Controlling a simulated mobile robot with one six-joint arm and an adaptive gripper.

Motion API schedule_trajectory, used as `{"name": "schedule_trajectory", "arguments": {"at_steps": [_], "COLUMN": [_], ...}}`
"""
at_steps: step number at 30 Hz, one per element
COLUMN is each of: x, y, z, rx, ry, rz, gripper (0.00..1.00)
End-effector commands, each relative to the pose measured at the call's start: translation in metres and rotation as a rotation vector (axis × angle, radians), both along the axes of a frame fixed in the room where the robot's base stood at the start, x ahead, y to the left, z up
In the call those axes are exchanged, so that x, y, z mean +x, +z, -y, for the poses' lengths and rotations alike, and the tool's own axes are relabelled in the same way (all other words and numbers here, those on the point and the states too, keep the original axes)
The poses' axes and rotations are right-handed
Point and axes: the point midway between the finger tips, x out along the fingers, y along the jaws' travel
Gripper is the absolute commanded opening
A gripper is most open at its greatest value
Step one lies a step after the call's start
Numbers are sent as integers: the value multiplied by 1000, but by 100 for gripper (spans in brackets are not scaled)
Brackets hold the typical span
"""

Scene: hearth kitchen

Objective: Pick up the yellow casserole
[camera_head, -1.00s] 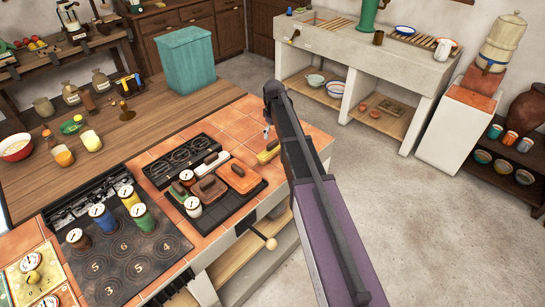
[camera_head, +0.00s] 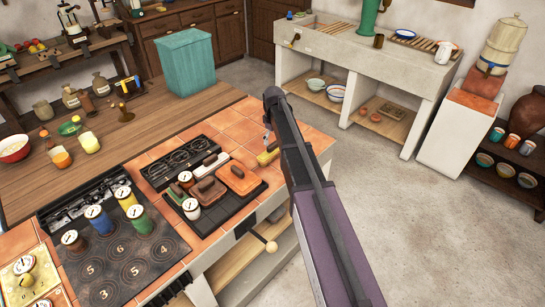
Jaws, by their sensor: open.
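A small oblong yellow thing, which looks like the yellow casserole (camera_head: 268,157), lies on the orange tiled counter just right of a black tray. My arm reaches over the counter's right end. My gripper (camera_head: 267,137) points down at the yellow casserole, right above or against its far side. The gripper is small here and partly hidden behind my arm; its jaws are open. I cannot tell whether they touch the casserole or stand around it. The arm hides the tiles to the right of it.
The black tray (camera_head: 220,209) close to the left holds an orange lidded dish (camera_head: 238,178) and other lidded pieces. Several canisters stand on the numbered plate (camera_head: 120,262) at lower left. A teal bin (camera_head: 189,62) stands behind on the wooden top. The floor at right is clear.

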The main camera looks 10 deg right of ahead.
Motion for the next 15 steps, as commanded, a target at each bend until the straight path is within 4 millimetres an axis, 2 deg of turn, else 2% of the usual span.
{"name": "schedule_trajectory", "arguments": {"at_steps": [1,6,15], "x": [1,2,1], "y": [-8,-22,-37], "z": [-1,-2,-2], "rx": [0,0,0], "ry": [0,0,0], "rz": [0,0,0], "gripper": [100,100,100]}}
